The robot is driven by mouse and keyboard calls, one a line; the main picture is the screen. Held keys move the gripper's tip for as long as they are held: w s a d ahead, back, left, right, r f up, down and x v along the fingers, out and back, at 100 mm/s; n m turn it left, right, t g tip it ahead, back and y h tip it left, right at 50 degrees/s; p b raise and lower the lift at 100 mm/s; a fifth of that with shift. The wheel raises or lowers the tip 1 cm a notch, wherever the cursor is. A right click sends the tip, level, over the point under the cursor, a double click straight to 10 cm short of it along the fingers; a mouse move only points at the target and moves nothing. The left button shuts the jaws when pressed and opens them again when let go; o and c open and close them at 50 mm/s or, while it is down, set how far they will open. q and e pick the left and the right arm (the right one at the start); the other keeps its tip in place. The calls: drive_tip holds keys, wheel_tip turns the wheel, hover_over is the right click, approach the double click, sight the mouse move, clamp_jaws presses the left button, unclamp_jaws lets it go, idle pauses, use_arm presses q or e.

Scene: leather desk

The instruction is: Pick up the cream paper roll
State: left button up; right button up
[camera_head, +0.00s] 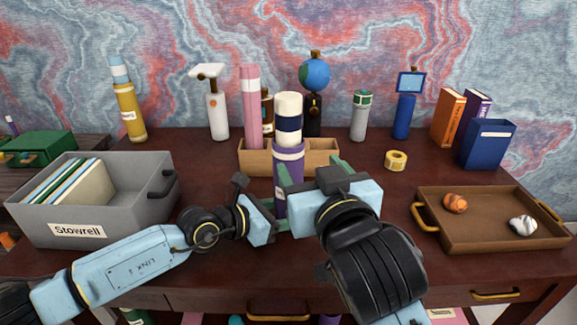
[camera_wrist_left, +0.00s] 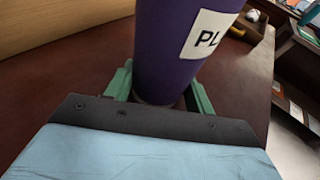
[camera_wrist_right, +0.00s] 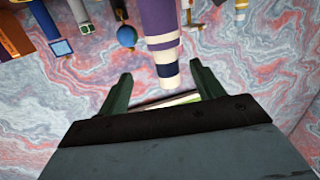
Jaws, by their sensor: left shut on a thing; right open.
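The cream paper roll (camera_head: 288,104), with a navy band, stands upright out of the top of a wider purple tube (camera_head: 289,158). It also shows in the right wrist view (camera_wrist_right: 168,82), below the purple tube (camera_wrist_right: 160,20) in that turned picture. My left gripper (camera_head: 268,208) is shut on the purple tube low down; its fingers flank the labelled tube (camera_wrist_left: 180,45) in the left wrist view. My right gripper (camera_head: 309,168) is open. In the right wrist view its fingers (camera_wrist_right: 163,88) are spread wide, with the roll's end between them in the picture; I see no contact.
A wooden organizer (camera_head: 320,150) stands behind the tube, with a pink bottle (camera_head: 251,110) in front of its far-side items. A grey bin (camera_head: 120,207) is at left. A brown tray (camera_head: 480,235) with two balls is at right.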

sight(292, 130)
drive_tip(key=shift+t, duration=0.4)
drive_tip(key=w, duration=0.2)
drive_tip(key=w+a+r, duration=0.1)
drive_tip(key=w, duration=0.1)
drive_tip(key=w+a+r, duration=0.1)
drive_tip(key=w, duration=0.1)
drive_tip(key=shift+w+r, duration=0.1)
drive_tip(key=shift+r, duration=0.05)
drive_tip(key=shift+x, duration=2.95)
drive_tip(key=shift+a, duration=0.1)
drive_tip(key=c, duration=1.5)
drive_tip(key=shift+o, duration=0.2)
wheel_tip(292, 130, up, 28)
use_arm(q)
drive_tip(key=o, duration=0.8)
drive_tip(key=shift+o, duration=0.2)
